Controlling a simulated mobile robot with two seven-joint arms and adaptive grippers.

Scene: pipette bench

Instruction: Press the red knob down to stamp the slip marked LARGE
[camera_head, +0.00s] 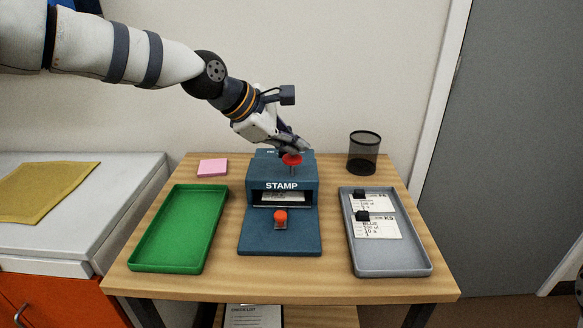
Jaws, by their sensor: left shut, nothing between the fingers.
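The blue stamp machine (257,182), lettered STAMP, stands in the middle of the wooden table. Its red knob (292,160) tops a short stem on the upper face. A whitish slip (284,197) lies in the slot; its print is too small to read. My left gripper (303,147) is shut and empty, with its fingertips right at the top of the knob. I cannot tell whether they touch it. My right gripper is not in view.
A green tray (137,265) stands empty at left. A grey tray (395,270) at right holds slips with black clips (362,215). A black mesh cup (364,153) and pink notes (213,167) stand behind. A white cabinet with a yellow cloth (45,190) is farther left.

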